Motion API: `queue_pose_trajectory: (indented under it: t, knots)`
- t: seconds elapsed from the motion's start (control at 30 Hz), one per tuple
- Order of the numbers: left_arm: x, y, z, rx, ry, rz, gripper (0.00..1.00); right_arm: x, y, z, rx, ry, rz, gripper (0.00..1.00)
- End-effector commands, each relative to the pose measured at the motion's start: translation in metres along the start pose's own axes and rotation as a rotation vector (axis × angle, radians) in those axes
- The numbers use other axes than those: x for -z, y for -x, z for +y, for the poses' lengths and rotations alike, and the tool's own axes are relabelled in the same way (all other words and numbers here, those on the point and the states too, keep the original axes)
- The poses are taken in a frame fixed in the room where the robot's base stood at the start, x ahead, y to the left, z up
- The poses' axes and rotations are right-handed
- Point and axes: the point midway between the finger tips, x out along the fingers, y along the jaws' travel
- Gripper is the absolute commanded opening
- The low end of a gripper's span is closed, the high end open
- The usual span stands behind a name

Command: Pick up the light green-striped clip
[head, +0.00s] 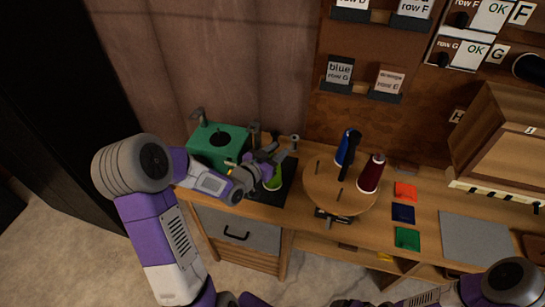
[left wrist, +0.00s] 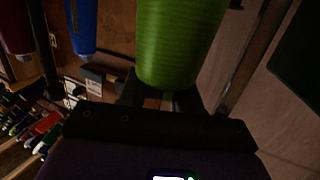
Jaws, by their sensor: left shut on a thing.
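My left gripper (head: 268,168) is shut on a light green thread cone (head: 273,182), above the dark mat at the left of the bench. The green cone fills the upper middle of the left wrist view (left wrist: 180,45), with the dark fingers at its lower end. I cannot make out a light green-striped clip in either view. Several small coloured pieces (left wrist: 42,128) show at the left of the left wrist view, too small and dim to tell apart. My right gripper is out of view; only part of my right arm shows at the bottom right.
A round wooden turntable (head: 325,194) carries a blue cone (head: 346,148) and a dark red cone (head: 371,174). A green box (head: 215,146) stands left of my gripper. Coloured squares and a grey mat (head: 474,239) lie right. A wooden cabinet (head: 500,135) stands at far right.

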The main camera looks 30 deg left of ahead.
Motion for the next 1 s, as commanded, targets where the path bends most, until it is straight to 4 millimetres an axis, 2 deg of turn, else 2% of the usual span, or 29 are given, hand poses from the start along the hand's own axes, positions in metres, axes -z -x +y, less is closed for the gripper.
queue_pose_trajectory:
  t: [0.67, 0.77, 1.0]
  knots:
    - [-0.004, 0.002, 0.0, 0.0, 0.006, -0.018, 0.0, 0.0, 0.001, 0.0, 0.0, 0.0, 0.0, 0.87]
    - [0.009, 0.004, 0.0, 0.001, 0.003, -0.014, 0.0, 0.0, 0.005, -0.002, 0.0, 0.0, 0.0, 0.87]
    - [0.062, 0.01, 0.0, 0.001, -0.001, -0.007, 0.0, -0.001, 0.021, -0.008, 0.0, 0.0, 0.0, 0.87]
